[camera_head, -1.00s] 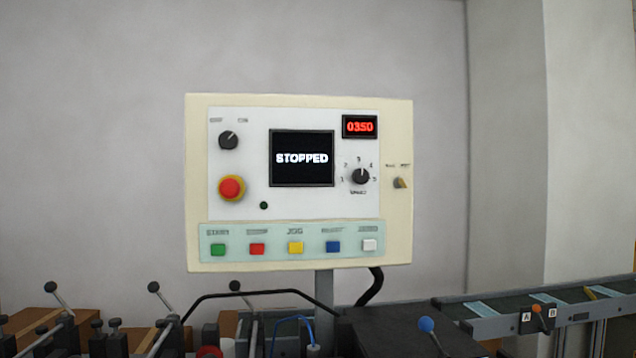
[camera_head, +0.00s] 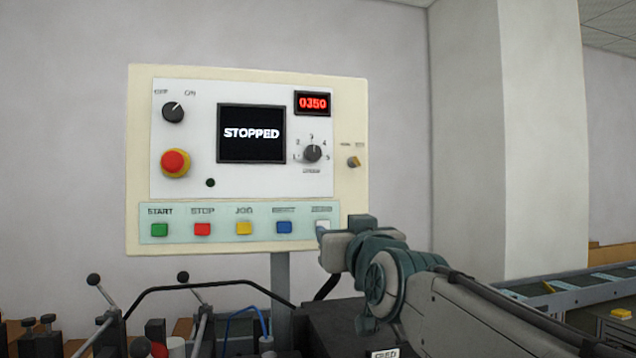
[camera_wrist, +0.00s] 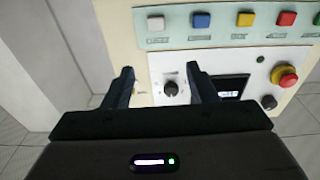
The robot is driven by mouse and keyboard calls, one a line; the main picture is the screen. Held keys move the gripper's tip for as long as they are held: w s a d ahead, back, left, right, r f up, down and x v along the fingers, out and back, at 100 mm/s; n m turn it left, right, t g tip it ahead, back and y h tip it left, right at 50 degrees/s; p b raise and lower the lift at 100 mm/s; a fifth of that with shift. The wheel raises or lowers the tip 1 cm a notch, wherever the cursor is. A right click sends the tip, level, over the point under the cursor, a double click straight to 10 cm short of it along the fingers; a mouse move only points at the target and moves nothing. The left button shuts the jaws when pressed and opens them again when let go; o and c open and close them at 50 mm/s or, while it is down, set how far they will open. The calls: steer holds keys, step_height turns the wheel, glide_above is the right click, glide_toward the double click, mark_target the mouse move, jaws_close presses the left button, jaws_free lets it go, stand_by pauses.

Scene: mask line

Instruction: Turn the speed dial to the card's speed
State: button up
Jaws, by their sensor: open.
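The speed dial (camera_head: 313,153) is a small black knob on the control panel (camera_head: 346,110), with marks 1 to 5 around it. Its white pointer appears to point up at 3. In the wrist view, which shows the panel upside down, the dial (camera_wrist: 171,89) appears between the two dark fingers of my gripper (camera_wrist: 160,68). The gripper is open and holds nothing. No speed card is readable.
The screen (camera_head: 251,133) reads STOPPED and the red display (camera_head: 313,103) reads 0350. A red emergency button (camera_head: 174,163), a black off/on knob (camera_head: 173,112) and a small selector (camera_head: 354,162) share the panel. Coloured buttons line the bottom. Levers (camera_head: 95,281) stand below left.

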mark_target(314, 156)
step_height(314, 156, up, 8)
steer(key=a+t+y, duration=0.1)
steer(key=a+t, duration=0.1)
steer(key=t, duration=0.1)
steer(key=p+x, duration=0.2)
steer(key=x, duration=0.4)
steer(key=p+x, duration=0.2)
steer(key=x, duration=0.5)
steer(key=shift+d+r, duration=0.2)
steer(key=shift+r, duration=0.05)
steer(key=c, duration=1)
